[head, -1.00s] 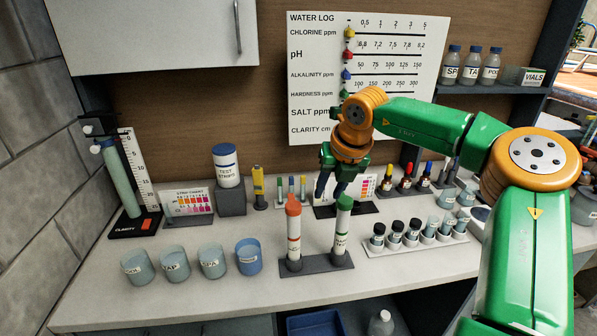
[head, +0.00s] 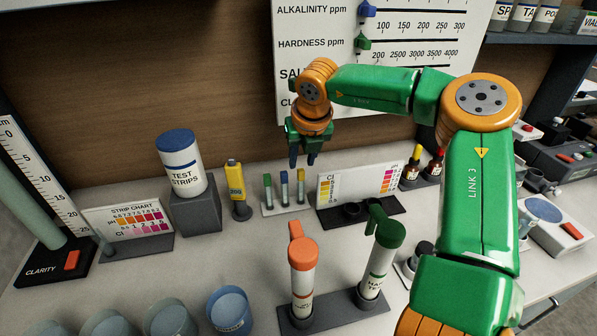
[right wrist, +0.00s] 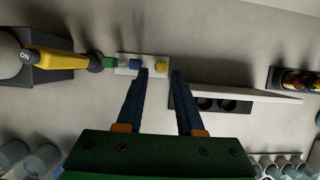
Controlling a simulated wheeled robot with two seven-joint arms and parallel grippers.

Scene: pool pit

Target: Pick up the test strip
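A white jar labelled TEST STRIPS (head: 181,165), with a blue lid, stands on a grey block. To its right, a small white rack (head: 288,207) holds three slim upright pieces with green (head: 267,180), blue (head: 284,176) and yellow (head: 300,174) tops. I cannot tell whether one is the test strip. My right gripper (head: 302,159) points down near the yellow end, open and empty. In the right wrist view, its fingers (right wrist: 160,75) are apart; the left tip overlaps the rack near the blue top (right wrist: 136,63), and the yellow top (right wrist: 161,66) shows between the tips. My left gripper is not in view.
A yellow meter (head: 236,182) stands left of the rack. A colour chart stand (head: 357,184) is close on its right. Two capped tubes, orange (head: 302,255) and green (head: 388,233), rise in front. Cups (head: 229,310) stand at front left.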

